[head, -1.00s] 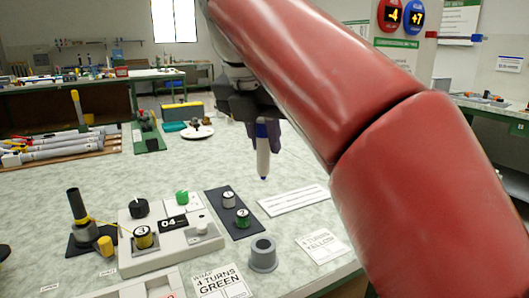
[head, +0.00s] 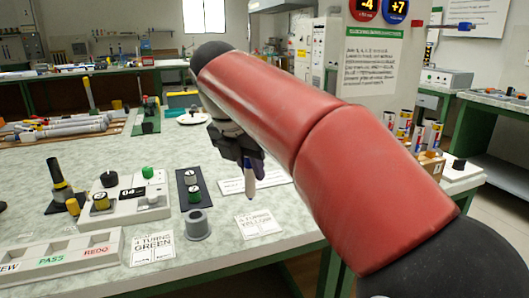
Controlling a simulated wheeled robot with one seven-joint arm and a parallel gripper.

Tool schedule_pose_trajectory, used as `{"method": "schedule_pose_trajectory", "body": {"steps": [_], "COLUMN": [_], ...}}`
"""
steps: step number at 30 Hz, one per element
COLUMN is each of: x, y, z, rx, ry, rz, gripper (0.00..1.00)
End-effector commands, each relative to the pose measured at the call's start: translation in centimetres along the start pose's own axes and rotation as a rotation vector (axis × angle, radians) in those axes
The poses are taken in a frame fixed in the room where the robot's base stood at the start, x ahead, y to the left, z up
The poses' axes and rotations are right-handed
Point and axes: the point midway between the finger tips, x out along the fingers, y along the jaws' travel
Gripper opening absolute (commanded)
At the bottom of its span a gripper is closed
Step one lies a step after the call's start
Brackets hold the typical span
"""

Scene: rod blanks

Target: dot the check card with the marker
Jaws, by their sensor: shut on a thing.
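My gripper (head: 248,163) is shut on a marker (head: 251,184) with a pale body and blue parts. The marker hangs nearly upright, its dark tip pointing down. The tip shows between the long white strip card and a card reading "4 turns yellow" (head: 255,227), apparently above the bench. A second card reading "4 turns green" (head: 153,248) lies further left, nearer the front edge. I cannot tell which one is the check card. No dot can be made out on either at this size.
A grey round cup (head: 198,224) stands between the cards. A dark strip (head: 190,190) with two knobs, a winding device (head: 127,207) and a labelled tray (head: 65,257) are to the left. The white strip card (head: 272,180) lies behind the marker. Bare bench surrounds the yellow card.

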Motion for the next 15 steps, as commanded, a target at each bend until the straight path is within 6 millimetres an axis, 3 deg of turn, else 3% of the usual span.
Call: {"method": "schedule_pose_trajectory", "body": {"steps": [8, 15], "x": [1.4, 4.1], "y": [0.0, 0.0], "z": [-0.6, -1.7], "rx": [-0.001, 0.000], "ry": [0.000, -0.001], "rz": [-0.002, 0.001], "gripper": [0.00, 0.00]}}
